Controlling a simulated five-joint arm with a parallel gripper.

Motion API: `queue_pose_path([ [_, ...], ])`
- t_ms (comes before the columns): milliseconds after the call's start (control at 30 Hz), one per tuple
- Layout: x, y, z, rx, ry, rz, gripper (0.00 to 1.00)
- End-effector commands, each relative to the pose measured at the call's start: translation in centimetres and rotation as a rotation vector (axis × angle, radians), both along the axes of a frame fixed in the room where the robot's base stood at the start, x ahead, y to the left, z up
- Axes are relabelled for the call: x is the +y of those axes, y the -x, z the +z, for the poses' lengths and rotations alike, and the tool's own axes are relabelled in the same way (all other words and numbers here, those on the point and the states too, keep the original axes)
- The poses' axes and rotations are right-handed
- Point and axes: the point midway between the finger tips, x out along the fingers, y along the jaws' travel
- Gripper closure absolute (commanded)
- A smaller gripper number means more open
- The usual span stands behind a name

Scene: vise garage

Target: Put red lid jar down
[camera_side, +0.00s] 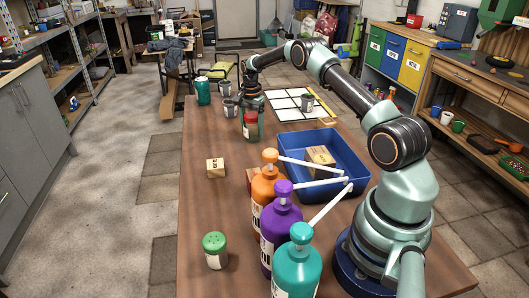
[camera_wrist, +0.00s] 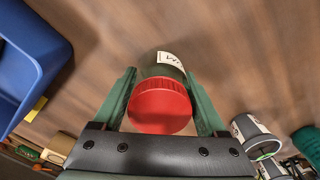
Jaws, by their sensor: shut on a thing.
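The red lid jar (camera_side: 251,126) is green with a white label and stands upright near the middle of the table in the side view. My gripper (camera_side: 254,108) is above and around it. In the wrist view, the red lid (camera_wrist: 160,106) sits between the two fingers of my gripper (camera_wrist: 162,98), which is shut on the jar. The label (camera_wrist: 170,62) shows beyond the lid. I cannot tell whether the jar's base touches the table.
A blue bin (camera_side: 351,160) holding a wooden block (camera_side: 320,157) is to the right. A lettered block (camera_side: 216,168) is front left. Grey cups (camera_side: 230,109) and a teal jar (camera_side: 203,92) stand behind left. Pump bottles (camera_side: 281,226) stand in front. The white grid sheet (camera_side: 285,108) holds another cup.

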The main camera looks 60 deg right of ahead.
Motion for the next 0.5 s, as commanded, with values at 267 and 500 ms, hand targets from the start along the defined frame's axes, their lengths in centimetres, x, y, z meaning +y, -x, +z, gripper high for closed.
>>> queue_pose_path([
  [267, 0.0, 0.0, 0.0, 0.000, 0.000, 0.000, 0.00],
  [500, 0.0, -0.1, 1.6, -0.002, 0.001, 0.000, 0.00],
])
